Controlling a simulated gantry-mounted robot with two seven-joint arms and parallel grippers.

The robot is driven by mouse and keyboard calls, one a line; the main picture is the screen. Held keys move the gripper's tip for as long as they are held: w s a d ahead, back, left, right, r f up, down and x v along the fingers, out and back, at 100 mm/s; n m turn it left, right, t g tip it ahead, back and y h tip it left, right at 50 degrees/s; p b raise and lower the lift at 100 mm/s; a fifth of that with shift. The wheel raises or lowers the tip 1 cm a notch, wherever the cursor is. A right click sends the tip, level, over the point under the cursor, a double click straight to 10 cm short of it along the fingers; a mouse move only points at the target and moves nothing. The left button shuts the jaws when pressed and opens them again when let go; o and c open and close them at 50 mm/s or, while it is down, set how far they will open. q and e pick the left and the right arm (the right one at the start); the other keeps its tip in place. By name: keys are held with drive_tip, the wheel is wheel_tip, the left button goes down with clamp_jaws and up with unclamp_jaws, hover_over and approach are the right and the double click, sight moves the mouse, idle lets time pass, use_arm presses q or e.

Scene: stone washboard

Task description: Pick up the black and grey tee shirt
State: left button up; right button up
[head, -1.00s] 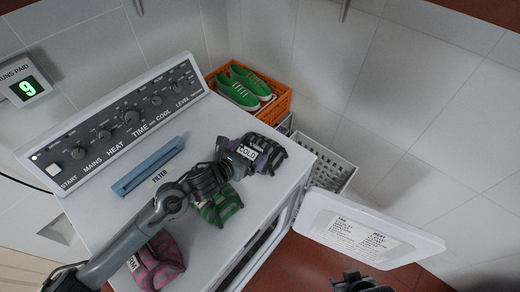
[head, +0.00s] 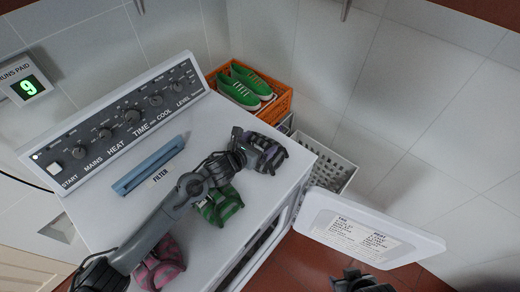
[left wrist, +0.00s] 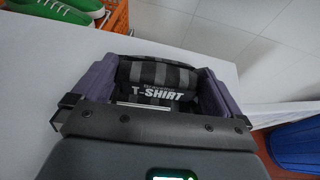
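The black and grey tee shirt (head: 268,153) is a rolled striped bundle on the white machine top, near its far right corner. In the left wrist view the shirt (left wrist: 158,78) carries a "T-SHIRT" label. My left gripper (left wrist: 160,88) has its purple-padded fingers wide apart, one on each side of the shirt. I cannot tell whether the pads touch the cloth. The gripper's front and part of the shirt are hidden by my left arm in the head view. My right gripper (head: 360,283) shows only partly at the bottom edge.
A green bundle (head: 222,207) and a pink bundle (head: 160,268) lie on the machine top (head: 105,215). An orange crate (head: 281,103) with green shoes (head: 240,88) and a grey basket (head: 330,160) stand behind. An open white door (head: 400,246) juts out at right.

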use_arm(q)
drive_tip(key=c, duration=0.9)
drive_tip(key=shift+c, duration=0.2)
drive_tip(key=shift+r, duration=0.15)
